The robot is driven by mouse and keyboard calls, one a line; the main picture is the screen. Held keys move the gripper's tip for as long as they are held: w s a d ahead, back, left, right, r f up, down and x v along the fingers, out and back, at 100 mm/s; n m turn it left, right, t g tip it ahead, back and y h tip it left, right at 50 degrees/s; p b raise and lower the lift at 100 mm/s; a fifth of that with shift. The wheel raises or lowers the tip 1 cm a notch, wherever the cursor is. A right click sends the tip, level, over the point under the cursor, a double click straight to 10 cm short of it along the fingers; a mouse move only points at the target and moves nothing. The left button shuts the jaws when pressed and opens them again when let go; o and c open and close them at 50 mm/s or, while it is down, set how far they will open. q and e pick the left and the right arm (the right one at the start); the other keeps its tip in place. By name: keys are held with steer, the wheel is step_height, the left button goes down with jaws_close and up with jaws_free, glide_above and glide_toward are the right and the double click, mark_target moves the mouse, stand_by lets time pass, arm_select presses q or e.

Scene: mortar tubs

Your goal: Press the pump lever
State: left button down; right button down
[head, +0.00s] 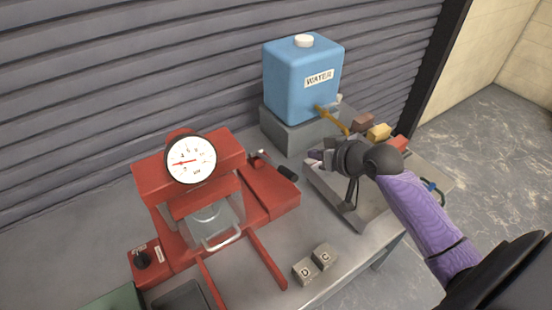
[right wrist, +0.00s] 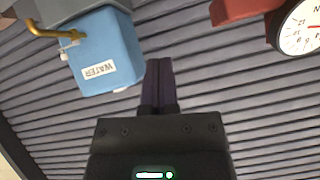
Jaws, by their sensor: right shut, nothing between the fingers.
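The pump lever (head: 287,173) has a black grip and sits on the right part of the red press (head: 270,192), low and close to its red body. My right gripper (head: 314,158) is to the right of the lever's grip, apart from it in the head view. Its fingers are together with nothing between them; they also show closed in the right wrist view (right wrist: 160,82). The lever is not visible in the right wrist view. My left gripper is in neither view.
A round gauge (head: 191,160) tops the press. A blue water tank (head: 300,85) with a brass tap (head: 331,119) stands on a grey block behind my right gripper. A grey tray (head: 350,215) lies under my right arm. Two lettered blocks, D (head: 305,271) and C (head: 324,257), stand in front.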

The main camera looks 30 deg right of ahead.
steer(key=w+f+b, duration=0.1)
steer(key=w+f, duration=0.1)
steer(key=f, duration=0.1)
steer(key=w+f+b, duration=0.1)
steer(key=w+f, duration=0.2)
steer(key=w+a+f+b, duration=0.1)
steer(key=w+f, duration=0.1)
steer(key=shift+w+f, duration=0.2)
steer(key=shift+f, duration=0.2)
steer(key=shift+s+a+f, duration=0.15)
steer(key=shift+s+f, duration=0.1)
steer(key=shift+f, duration=0.25)
